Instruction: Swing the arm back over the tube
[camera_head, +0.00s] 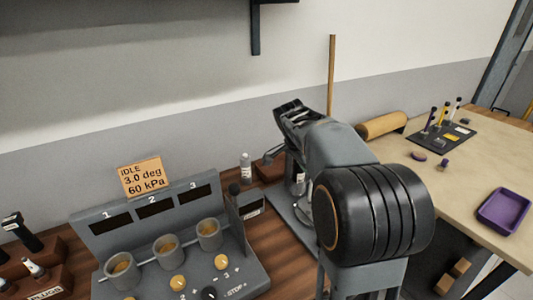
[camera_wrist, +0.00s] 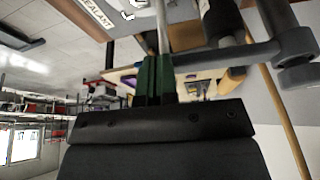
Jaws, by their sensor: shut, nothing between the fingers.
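My gripper (camera_wrist: 152,80) shows in the wrist view with its dark green fingers together and nothing held. A pale, thin rod (camera_wrist: 161,28) shows just beyond the fingertips; I cannot tell whether they touch it. A grey bar (camera_wrist: 235,54) with a round end piece (camera_wrist: 297,72) crosses to the right of the fingers and looks like the swing arm. In the head view a small grey arm (camera_head: 273,154) shows left of my own arm, which hides most of its stand and my fingertips. I cannot tell the tube for certain; a white bottle (camera_head: 246,168) stands near the small arm.
A grey console (camera_head: 190,270) with three cups and an IDLE sign (camera_head: 142,177) stands at lower left. A tan roll (camera_head: 382,125), a dark mat (camera_head: 447,137) and a purple tray (camera_head: 503,210) are on the right table. A wooden pole (camera_head: 331,75) rises behind my arm.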

